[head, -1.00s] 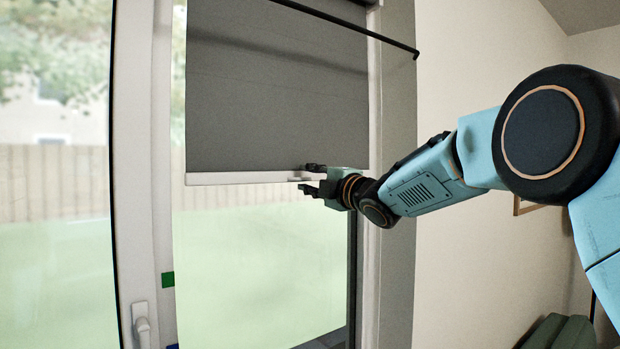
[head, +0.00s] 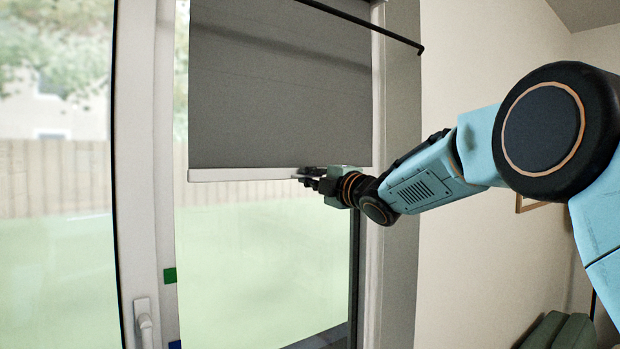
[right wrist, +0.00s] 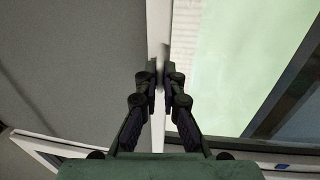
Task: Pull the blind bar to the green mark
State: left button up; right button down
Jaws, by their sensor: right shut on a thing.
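The grey blind (head: 280,90) hangs over the upper part of the window. Its pale blind bar (head: 240,174) runs level along the lower edge. My right gripper (head: 302,175) is shut on the bar right of its middle. In the right wrist view the gripper (right wrist: 160,75) has a finger on each side of the bar (right wrist: 158,125). The green mark (head: 169,275) is on the left window frame, well below the bar. My left gripper is not in view.
A blue mark (head: 174,345) sits lower on the same frame. A white window handle (head: 144,325) is left of the marks. A black rod (head: 370,28) crosses above the right side. The glass below the bar is clear.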

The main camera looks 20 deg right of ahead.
jog(key=shift+d+f, duration=0.1)
notch_tip(320, 180, down, 19)
jog(key=b, duration=1.7)
jog(key=c, duration=1.9)
grip_release()
jog(key=shift+d, duration=0.1)
jog(key=o, duration=0.4)
jog(key=shift+s+d, duration=0.35)
jog(key=v, duration=1.1)
jog(key=shift+s+a, duration=0.2)
jog(key=shift+s, duration=0.1)
jog(key=shift+w+a+f, duration=0.1)
jog(key=shift+w, duration=0.05)
